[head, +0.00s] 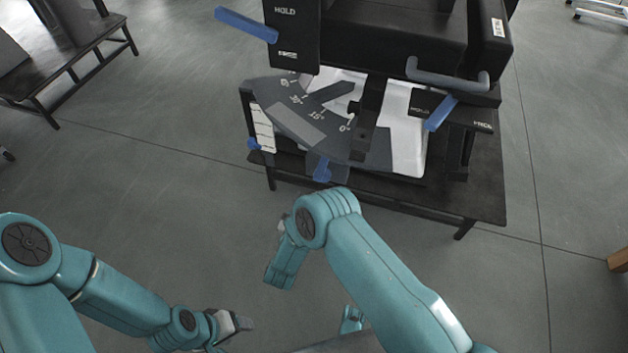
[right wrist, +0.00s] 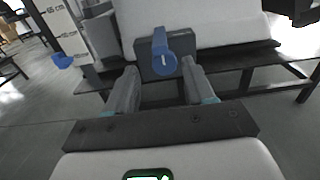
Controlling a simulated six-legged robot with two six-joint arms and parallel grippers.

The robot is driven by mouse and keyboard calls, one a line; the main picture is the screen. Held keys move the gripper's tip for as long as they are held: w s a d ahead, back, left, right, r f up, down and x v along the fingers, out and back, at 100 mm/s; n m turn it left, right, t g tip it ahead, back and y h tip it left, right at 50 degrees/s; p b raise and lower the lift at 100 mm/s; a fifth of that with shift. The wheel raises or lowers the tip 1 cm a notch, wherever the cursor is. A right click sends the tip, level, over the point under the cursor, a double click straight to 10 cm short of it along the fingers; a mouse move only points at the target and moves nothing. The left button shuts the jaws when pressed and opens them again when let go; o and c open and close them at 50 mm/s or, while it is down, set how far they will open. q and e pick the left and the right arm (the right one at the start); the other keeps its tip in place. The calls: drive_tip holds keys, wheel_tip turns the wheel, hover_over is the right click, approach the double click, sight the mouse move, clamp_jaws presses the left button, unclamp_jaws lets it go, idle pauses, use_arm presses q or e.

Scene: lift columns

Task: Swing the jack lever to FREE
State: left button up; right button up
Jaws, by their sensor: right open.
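Two blue levers show on the black machine in the head view. One (head: 246,25) sticks out left from the upper panel marked HOLD. The other (head: 440,113) slants across a small plate at the right with a HOLD label and another, hard-to-read label. I cannot tell which is the jack lever. A third blue handle (head: 322,170) is at the front below the angle scale; a blue handle with a white mark (right wrist: 165,64) shows in the right wrist view. My right gripper (right wrist: 161,70) is open, its fingers either side of that handle, contact unclear. My left gripper (head: 236,322) is low, away from the machine; its jaws are unclear.
The machine stands on a black table (head: 400,203). A grey angle plate (head: 295,125) and a white height scale (head: 263,130) with a blue piece (head: 254,145) are at its front left. A grey bar handle (head: 447,82) juts out at the right. Floor in front is open.

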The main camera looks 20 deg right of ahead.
sight(317, 179)
drive_tip(key=b+x, duration=0.2)
drive_tip(key=x, duration=0.6)
drive_tip(key=shift+w+d, duration=0.15)
drive_tip(key=shift+d, duration=0.1)
drive_tip(key=shift+w+d, duration=0.2)
drive_tip(key=shift+w, duration=0.25)
clamp_jaws()
